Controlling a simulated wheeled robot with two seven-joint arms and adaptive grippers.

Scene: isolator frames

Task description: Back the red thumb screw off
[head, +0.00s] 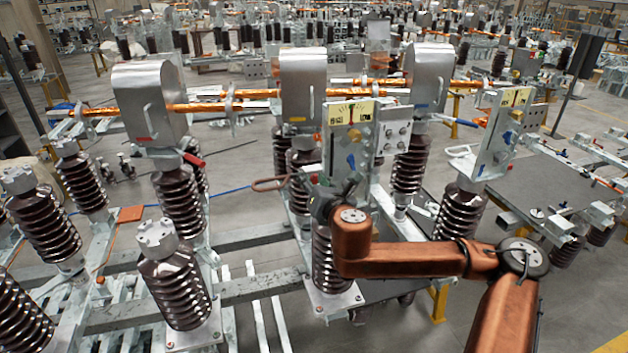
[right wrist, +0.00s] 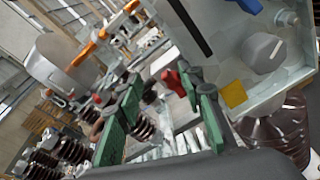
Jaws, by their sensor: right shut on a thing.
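My right gripper (head: 330,198) is at the lower part of the middle upright metal plate (head: 340,140), at the end of my copper-coloured arm. In the head view the screw is hidden behind the wrist and gripper. My left gripper is not in view.
A second plate (head: 500,138) stands to the right. Brown ribbed insulators (head: 180,290) stand close around the arm. A red-handled part (head: 193,159) is at the left.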

